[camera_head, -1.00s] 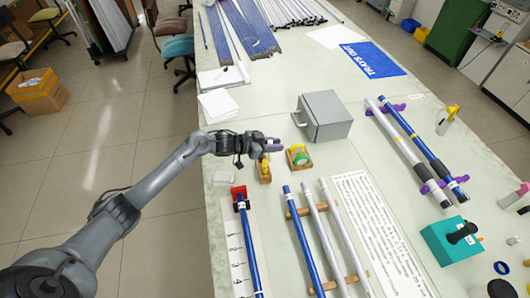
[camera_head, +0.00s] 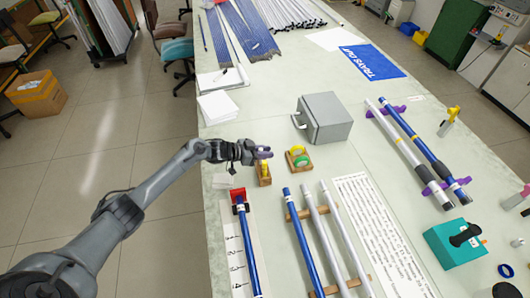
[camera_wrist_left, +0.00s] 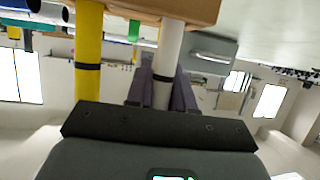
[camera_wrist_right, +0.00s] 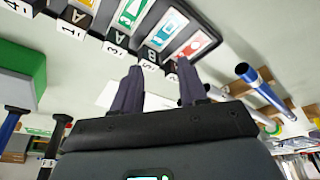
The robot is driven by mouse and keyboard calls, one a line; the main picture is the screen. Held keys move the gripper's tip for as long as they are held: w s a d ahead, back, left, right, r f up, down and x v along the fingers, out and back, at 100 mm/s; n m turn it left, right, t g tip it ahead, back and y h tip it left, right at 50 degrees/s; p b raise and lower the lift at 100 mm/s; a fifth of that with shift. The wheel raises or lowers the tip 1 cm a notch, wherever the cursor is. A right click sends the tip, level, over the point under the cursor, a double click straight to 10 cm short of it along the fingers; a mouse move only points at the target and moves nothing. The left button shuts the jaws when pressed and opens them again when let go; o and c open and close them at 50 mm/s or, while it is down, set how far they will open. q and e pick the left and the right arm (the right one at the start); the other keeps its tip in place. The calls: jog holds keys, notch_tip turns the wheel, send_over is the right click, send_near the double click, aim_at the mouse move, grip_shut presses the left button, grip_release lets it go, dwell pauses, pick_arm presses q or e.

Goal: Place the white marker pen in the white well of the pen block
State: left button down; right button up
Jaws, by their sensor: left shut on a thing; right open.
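The pen block (camera_head: 264,179) is a small wooden block on the bench, left of a wooden tape holder. It also shows at the top of the left wrist view (camera_wrist_left: 145,7), which is upside down. A yellow pen (camera_wrist_left: 88,45) stands in it. My left gripper (camera_head: 265,153) is just above the block, shut on the white marker pen (camera_wrist_left: 167,55). The white pen's far end meets the block's edge in the left wrist view; I cannot tell how deep it sits, and the wells are hidden. My right gripper (camera_wrist_right: 158,85) is open and empty, seen only in its wrist view.
The tape holder (camera_head: 299,162) with green and yellow rolls stands close by on the right. A grey box (camera_head: 323,118) is behind it. Blue and white rods lie nearer on wooden supports (camera_head: 299,214).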

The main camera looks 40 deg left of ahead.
pick_arm(q)
jog(key=c, duration=1.4)
grip_release()
jog(key=shift+f, duration=0.15)
pick_arm(e)
jog(key=shift+f, duration=0.15)
pick_arm(q)
jog(key=o, duration=0.4)
pick_arm(e)
jog(key=shift+d, duration=0.1)
pick_arm(q)
jog(key=shift+s+a+r, duration=0.3)
jog(key=shift+s+r, duration=0.1)
jog(key=shift+r, duration=0.05)
pick_arm(e)
jog(key=shift+r, duration=0.35)
pick_arm(q)
jog(key=shift+p+v, duration=1.15)
jog(key=shift+v, duration=4.3)
pick_arm(e)
jog(key=shift+r, duration=0.95)
